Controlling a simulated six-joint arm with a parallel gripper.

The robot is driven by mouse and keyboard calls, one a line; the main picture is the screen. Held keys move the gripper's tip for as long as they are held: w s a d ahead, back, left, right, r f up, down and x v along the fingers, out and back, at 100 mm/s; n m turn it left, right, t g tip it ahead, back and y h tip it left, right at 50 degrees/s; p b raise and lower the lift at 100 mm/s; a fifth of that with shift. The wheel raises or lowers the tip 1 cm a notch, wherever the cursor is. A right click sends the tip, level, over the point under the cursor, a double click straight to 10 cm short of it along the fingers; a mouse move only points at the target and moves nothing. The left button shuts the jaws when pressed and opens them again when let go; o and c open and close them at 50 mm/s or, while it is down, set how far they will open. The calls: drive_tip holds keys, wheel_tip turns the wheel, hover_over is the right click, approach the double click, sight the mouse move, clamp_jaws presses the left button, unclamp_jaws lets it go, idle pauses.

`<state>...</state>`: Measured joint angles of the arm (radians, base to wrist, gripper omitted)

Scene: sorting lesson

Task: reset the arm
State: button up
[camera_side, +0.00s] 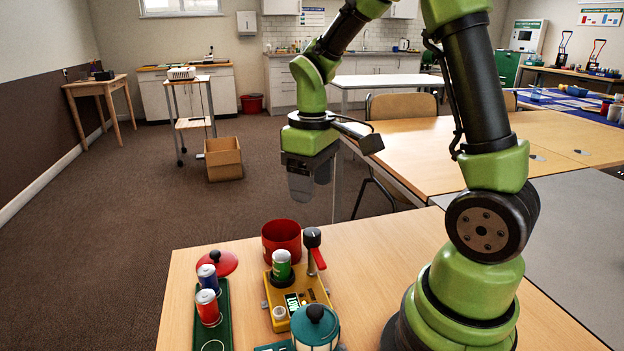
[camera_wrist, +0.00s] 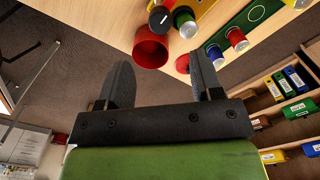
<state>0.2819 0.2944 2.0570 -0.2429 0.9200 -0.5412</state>
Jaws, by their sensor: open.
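My gripper (camera_side: 312,182) hangs above the far edge of the wooden table (camera_side: 365,270), pointing down. In the wrist view its two dark fingers (camera_wrist: 160,88) stand apart with nothing between them. My green arm reaches up from its base at the right of the table and bends over to the left. The gripper is higher than the things on the table and touches none of them.
On the table are a red pot (camera_side: 281,238), a red lid (camera_side: 218,263), a yellow device (camera_side: 299,291) holding a green can (camera_side: 281,262), a green tray (camera_side: 222,331) with blue (camera_side: 207,276) and red (camera_side: 208,306) cans, and a teal-topped container (camera_side: 315,325).

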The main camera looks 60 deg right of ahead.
drive_tip(key=s+a+r+m+t+y, duration=0.2)
drive_tip(key=s+a+r+m+t, duration=0.2)
drive_tip(key=s+a+r+t, duration=0.3)
drive_tip(key=s+a+r, duration=0.3)
drive_tip(key=r, duration=0.1)
drive_tip(key=shift+s+r, duration=0.15)
drive_tip(key=shift+s, duration=0.15)
